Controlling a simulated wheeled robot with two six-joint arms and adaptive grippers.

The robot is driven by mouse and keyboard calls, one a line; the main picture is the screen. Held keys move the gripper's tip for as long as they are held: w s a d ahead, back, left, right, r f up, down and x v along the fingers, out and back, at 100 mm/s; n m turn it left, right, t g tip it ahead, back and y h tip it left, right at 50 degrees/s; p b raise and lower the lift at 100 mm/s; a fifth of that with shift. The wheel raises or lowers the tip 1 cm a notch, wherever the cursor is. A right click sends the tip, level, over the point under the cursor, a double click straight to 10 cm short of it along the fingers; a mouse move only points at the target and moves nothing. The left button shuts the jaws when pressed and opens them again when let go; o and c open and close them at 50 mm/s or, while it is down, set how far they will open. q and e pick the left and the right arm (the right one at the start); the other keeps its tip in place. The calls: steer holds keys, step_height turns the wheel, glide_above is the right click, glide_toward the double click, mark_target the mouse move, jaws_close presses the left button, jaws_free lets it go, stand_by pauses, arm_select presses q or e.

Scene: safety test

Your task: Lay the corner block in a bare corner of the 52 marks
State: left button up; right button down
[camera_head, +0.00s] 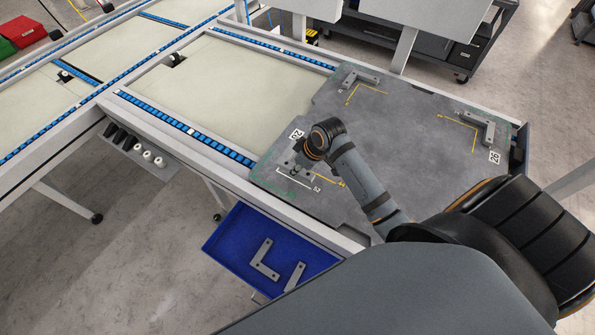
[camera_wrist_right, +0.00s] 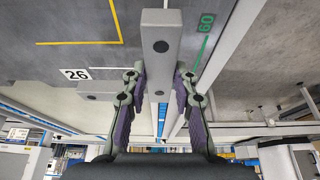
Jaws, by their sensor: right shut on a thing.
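My right gripper (camera_head: 298,166) is over the near left part of the dark plate (camera_head: 400,130). In the right wrist view its fingers (camera_wrist_right: 160,95) are shut on a grey corner block (camera_wrist_right: 161,25) with round dark holes. Its height above the plate is hard to judge. A white corner line (camera_head: 293,184) with a small 52 label (camera_head: 317,189) lies by the gripper, partly hidden by it. Two other grey corner blocks lie on the plate, one at the far corner (camera_head: 362,78) and one at the right corner (camera_head: 489,131). My left gripper is not in view.
Yellow corner lines (camera_head: 460,118) and white number tags (camera_head: 495,157) mark the plate. A blue tray (camera_head: 225,238) below the near edge holds loose corner blocks (camera_head: 263,262). Blue roller tracks (camera_head: 185,128) run on the left. The plate's middle is clear beside my right arm.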

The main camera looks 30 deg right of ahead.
steer(key=shift+w+d+f, duration=0.25)
steer(key=shift+w+f, duration=0.25)
steer(key=shift+f, duration=0.1)
steer(key=shift+w+d+f, duration=0.1)
steer(key=shift+w+f, duration=0.05)
steer(key=shift+f, duration=1.6)
steer(key=c, duration=1.1)
jaws_free()
steer(key=shift+f, duration=0.15)
steer(key=shift+o, duration=0.2)
steer(key=p+v, duration=0.1)
steer(key=v, duration=1.1)
steer(key=shift+p, duration=0.35)
